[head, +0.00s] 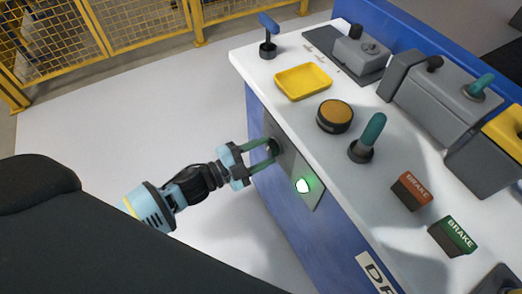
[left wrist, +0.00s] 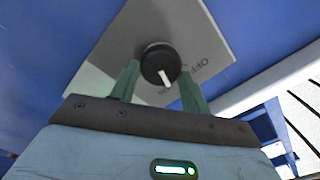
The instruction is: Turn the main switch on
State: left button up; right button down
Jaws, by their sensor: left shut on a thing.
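The main switch is a round black knob with a white pointer (left wrist: 160,62) on a grey plate (left wrist: 205,42). In the head view the plate (head: 312,193) is on the blue front of the console, with a glowing green lamp (head: 303,186) on it. The word OFF shows on the plate to the right of the knob in the left wrist view. The white pointer there points down and slightly right, not straight at OFF. My left gripper (head: 270,149) is shut on the knob, one green finger on each side. My right gripper is not in view.
The white console top carries a yellow tray (head: 303,81), a yellow round button (head: 335,115), a teal-handled lever (head: 367,138), a blue-handled lever (head: 268,36) and red (head: 412,190) and green (head: 452,235) BRAKE blocks. A yellow fence (head: 130,27) stands behind clear floor.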

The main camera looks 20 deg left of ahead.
pick_arm(q)
jog(key=shift+f+m, duration=0.1)
jog(key=shift+m, duration=1.8)
jog(key=o, duration=1)
jog(key=shift+s, duration=0.1)
jog(key=v, duration=0.7)
jog(key=shift+s+a, duration=0.25)
jog(key=shift+p, duration=0.3)
